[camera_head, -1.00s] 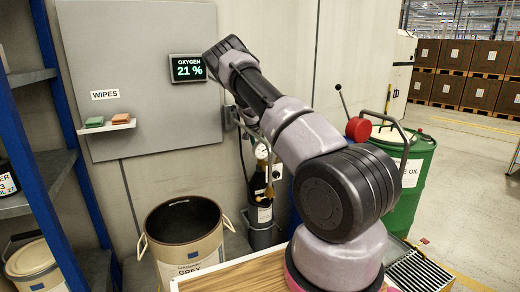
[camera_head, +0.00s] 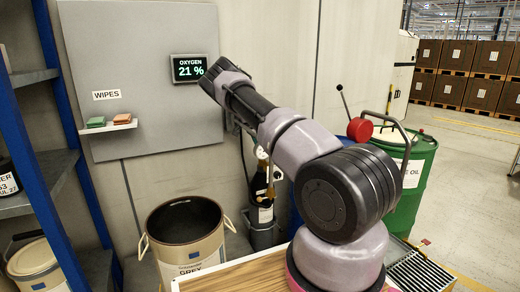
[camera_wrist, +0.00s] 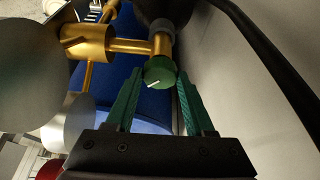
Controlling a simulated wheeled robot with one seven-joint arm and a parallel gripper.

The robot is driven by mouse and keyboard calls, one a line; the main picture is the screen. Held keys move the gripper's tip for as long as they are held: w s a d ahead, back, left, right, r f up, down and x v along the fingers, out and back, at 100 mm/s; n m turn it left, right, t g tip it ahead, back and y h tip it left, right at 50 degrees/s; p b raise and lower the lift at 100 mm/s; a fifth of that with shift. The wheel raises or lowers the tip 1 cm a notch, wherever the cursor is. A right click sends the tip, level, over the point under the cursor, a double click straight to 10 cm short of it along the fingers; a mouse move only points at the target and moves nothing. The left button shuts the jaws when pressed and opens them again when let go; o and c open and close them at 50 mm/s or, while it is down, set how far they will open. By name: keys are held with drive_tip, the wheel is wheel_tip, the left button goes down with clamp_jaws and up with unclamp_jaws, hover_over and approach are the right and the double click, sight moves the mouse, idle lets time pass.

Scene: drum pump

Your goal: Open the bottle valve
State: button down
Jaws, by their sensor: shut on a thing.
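The bottle (camera_head: 262,188) is dark with a pale label and stands upright by the wall in the head view. Its brass valve fitting (camera_wrist: 90,43) shows in the wrist view, with a round green knob (camera_wrist: 158,71) that bears a white mark. My gripper (camera_wrist: 160,80) has its two green fingers on either side of the knob and is shut on it.
An open beige drum (camera_head: 186,228) stands left of the bottle. A green drum (camera_head: 412,180) with a red-capped pump is at the right. The wall panel carries an oxygen display (camera_head: 189,68) reading 21 % and a small wipes shelf (camera_head: 108,126).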

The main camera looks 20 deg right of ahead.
drive_tip(key=shift+f, duration=0.1)
drive_tip(key=shift+c, duration=1.4)
unclamp_jaws()
